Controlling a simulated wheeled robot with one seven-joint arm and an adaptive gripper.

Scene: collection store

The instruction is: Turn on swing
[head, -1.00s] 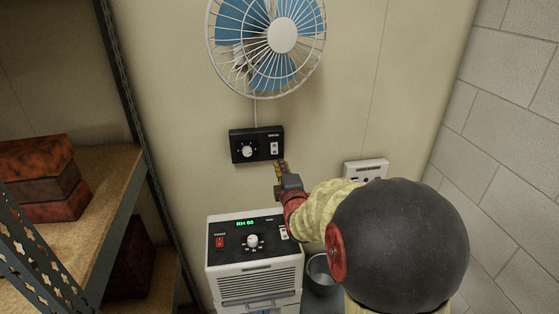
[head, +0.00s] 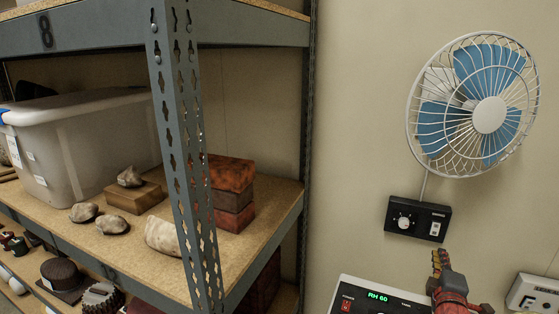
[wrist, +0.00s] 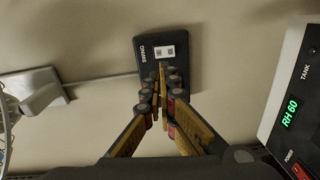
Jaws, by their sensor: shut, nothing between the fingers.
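A black control box (head: 418,218) is mounted on the wall below the fan, with a round white knob (head: 404,222) on its left and a white switch (head: 435,229) on its right. In the wrist view the box (wrist: 147,63) carries the word SWING beside the white switch (wrist: 164,52). My gripper (head: 440,258) is just below the box in the head view, fingers pointing up. In the wrist view my gripper (wrist: 163,84) is shut and empty, its fingertips over the box's lower part, close to the switch. I cannot tell whether they touch it. The knob is hidden in the wrist view.
A blue-bladed wall fan (head: 489,115) hangs above the box. A white unit reading RH 60 (head: 378,297) stands below, and a white wall box (head: 533,293) is at lower right. Metal shelving (head: 272,235) with stones, boxes and a plastic bin fills the left.

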